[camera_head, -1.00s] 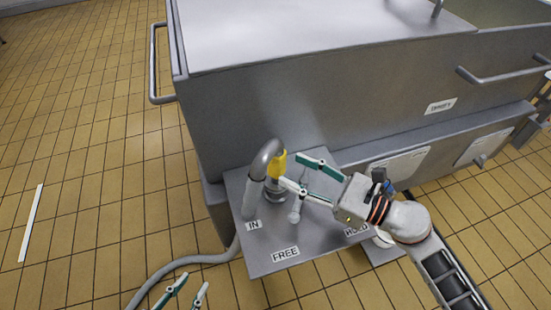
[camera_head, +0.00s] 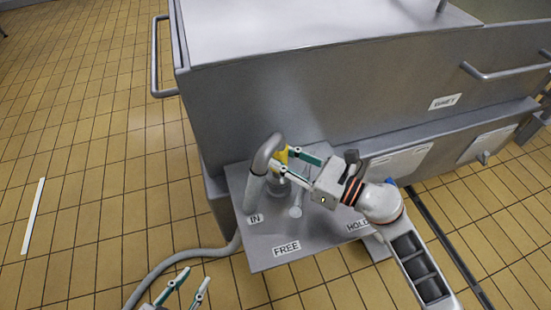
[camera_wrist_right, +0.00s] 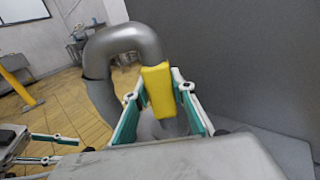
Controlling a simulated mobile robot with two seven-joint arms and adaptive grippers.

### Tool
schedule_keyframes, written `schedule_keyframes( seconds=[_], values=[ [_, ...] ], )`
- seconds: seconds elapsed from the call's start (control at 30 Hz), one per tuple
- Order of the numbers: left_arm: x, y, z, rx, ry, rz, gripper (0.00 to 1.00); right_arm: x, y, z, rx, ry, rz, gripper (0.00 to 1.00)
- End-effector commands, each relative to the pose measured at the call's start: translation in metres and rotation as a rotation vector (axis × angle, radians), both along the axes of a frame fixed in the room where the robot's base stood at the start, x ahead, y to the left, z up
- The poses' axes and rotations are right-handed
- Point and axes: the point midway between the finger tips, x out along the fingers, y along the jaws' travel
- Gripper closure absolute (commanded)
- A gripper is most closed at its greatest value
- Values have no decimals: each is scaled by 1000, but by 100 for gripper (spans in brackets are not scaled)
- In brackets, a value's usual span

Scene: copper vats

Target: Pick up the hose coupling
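The hose coupling appears as a yellow sleeve (camera_head: 280,157) at the end of a bent grey hose (camera_head: 264,163), above the metal shelf. In the right wrist view the yellow sleeve (camera_wrist_right: 158,90) sits upright between the fingertips of my right gripper (camera_wrist_right: 160,84). In the head view my right gripper (camera_head: 296,164) reaches it from the right. Its fingers are apart, one on each side of the sleeve; I cannot tell whether they touch it. My left gripper (camera_head: 196,279) is open and empty at the bottom edge of the head view.
The metal shelf (camera_head: 262,234) bears labels IN, FREE and one partly hidden by my arm. A small grey fitting (camera_head: 296,211) stands on it. A large metal vat (camera_head: 300,95) rises behind. The hose runs down to the tiled floor (camera_head: 100,200), which is open at left.

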Motion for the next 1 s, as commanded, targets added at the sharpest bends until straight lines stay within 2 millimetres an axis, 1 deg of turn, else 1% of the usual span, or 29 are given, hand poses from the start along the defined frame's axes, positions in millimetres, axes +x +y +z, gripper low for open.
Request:
schedule_keyframes(
  seconds=[0.27, 0.37, 0.47, 0.57, 0.67, 0.83, 0.87, 0.9, 0.93, 1.0],
  values=[
    [0, 0, -1, 1, 2, -1, 72, 0, 0, 3, 2, -2, 0, 100],
    [1, 0, 1, 1, -3, -1, 72, 1, 0, 7, 2, -5, 0, 100],
    [3, 1, 5, 3, -9, -1, 72, 1, 0, 16, 1, -9, 1, 100],
    [5, 2, 8, 8, -15, 0, 72, 1, 0, 30, 1, -13, 1, 100],
    [7, 4, 13, 14, -21, 2, 72, 1, 0, 47, 1, -17, 1, 100],
    [8, 8, 19, 21, -26, 8, 72, 1, 0, 83, 1, -22, 1, 100],
    [7, 9, 19, 23, -24, 10, 72, 1, 0, 90, 1, -22, 1, 100],
    [3, 10, 17, 23, -16, 17, 72, 1, 0, 100, 0, -22, 1, 100],
    [-1, 12, 12, 23, -1, 25, 72, 1, 0, 107, 1, -21, 1, 100],
    [-4, 15, 10, 28, 7, 30, 72, 1, 0, 125, 0, -23, 0, 100]
  ],
)
